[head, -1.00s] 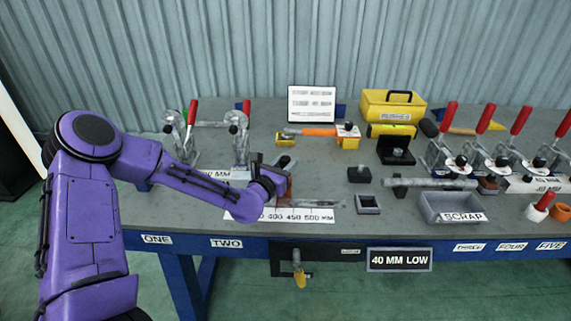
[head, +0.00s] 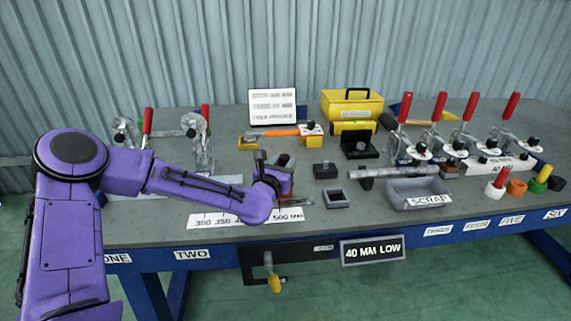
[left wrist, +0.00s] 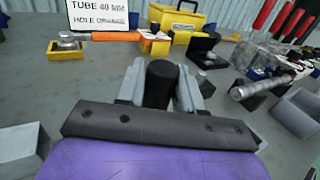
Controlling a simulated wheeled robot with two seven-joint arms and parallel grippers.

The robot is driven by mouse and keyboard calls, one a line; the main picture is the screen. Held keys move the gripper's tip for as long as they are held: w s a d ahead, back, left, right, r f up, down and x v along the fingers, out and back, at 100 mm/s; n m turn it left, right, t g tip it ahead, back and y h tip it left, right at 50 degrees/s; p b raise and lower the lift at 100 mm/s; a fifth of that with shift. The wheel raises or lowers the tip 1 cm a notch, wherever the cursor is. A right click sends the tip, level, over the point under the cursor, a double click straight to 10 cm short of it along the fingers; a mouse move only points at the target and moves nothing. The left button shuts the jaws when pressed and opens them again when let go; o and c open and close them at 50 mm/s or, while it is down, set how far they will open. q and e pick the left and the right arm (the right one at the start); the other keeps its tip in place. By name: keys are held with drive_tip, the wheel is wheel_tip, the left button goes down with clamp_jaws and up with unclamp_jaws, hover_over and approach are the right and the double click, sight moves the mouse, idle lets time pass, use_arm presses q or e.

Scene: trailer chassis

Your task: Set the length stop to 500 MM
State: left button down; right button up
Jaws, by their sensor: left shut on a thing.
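The length scale (head: 205,221) is a white strip along the bench's front, marked from 300 to 500 MM. The 300, 350 and 500 MM marks show; my left arm covers the ones between. My left gripper (head: 283,172) is at the right part of the scale, just behind the 500 MM label (head: 289,216). In the left wrist view the gripper (left wrist: 160,95) is shut on the black knob (left wrist: 162,82) of the length stop. A small reddish part shows under the fingers. The stop's exact reading is hidden. My right gripper is not in view.
A grey SCRAP bin (head: 420,194), a small open square box (head: 336,199) and a dark block (head: 325,171) lie to the right. Red-handled clamps (head: 465,125) stand farther right.

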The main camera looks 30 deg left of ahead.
use_arm(q)
drive_tip(key=shift+d+r, duration=0.1)
drive_tip(key=c, duration=0.9)
unclamp_jaws()
drive_tip(key=shift+d, duration=0.1)
drive_tip(key=shift+o, duration=0.2)
drive_tip(key=shift+w+d, duration=0.1)
drive_tip(key=shift+s, duration=0.35)
drive_tip(key=s, duration=0.3)
drive_tip(key=s+d, duration=0.1)
drive_tip(key=s, duration=0.5)
drive_tip(key=shift+s+d, duration=0.3)
drive_tip(key=shift+s, duration=0.1)
